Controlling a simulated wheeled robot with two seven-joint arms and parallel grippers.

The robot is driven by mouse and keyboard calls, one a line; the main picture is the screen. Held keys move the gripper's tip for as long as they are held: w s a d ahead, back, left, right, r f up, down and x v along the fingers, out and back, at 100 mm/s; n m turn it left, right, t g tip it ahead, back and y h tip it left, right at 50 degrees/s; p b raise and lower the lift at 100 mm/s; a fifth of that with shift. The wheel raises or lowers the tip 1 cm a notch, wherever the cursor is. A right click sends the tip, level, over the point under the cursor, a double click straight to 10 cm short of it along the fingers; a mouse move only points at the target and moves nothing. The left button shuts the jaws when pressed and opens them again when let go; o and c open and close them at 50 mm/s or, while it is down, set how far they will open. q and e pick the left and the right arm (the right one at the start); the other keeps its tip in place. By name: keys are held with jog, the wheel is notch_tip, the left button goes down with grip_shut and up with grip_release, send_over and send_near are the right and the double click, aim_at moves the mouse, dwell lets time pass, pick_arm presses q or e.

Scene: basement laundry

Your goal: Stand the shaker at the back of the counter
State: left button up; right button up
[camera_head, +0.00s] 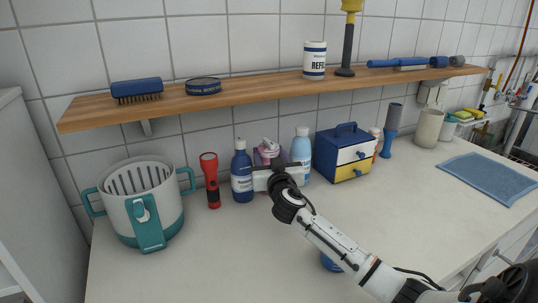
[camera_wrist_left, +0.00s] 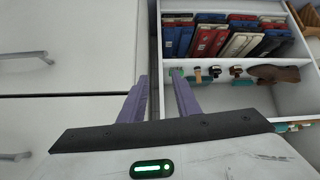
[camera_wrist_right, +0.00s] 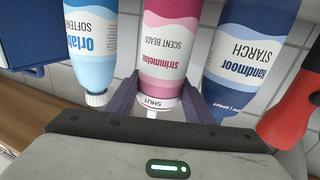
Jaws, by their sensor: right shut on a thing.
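The pink shaker (camera_head: 268,153), labelled scent beads, is at the back of the counter (camera_head: 230,255) near the tiled wall, between a dark blue bottle and a light blue bottle. It looks upright; its base is hidden in the head view behind my right gripper (camera_head: 274,178). In the right wrist view the shaker (camera_wrist_right: 170,45) appears upside down, with its white cap marked SHUT. My right gripper (camera_wrist_right: 158,98) is shut on it, one finger on each side near the cap. My left gripper (camera_wrist_left: 160,88) is open and empty, away from the counter.
A dark blue starch bottle (camera_head: 242,178) and a light blue softener bottle (camera_head: 301,150) stand close beside the shaker. A red flashlight (camera_head: 211,182), teal-handled basket (camera_head: 145,195) and blue-yellow box (camera_head: 347,155) flank them. A wooden shelf (camera_head: 240,94) overhangs. The front counter is mostly clear.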

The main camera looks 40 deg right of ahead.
jog(key=o, duration=1.3)
jog(key=shift+r, duration=0.15)
jog(key=b+v, duration=0.1)
jog(key=v, duration=1.1)
jog(key=shift+s, duration=0.15)
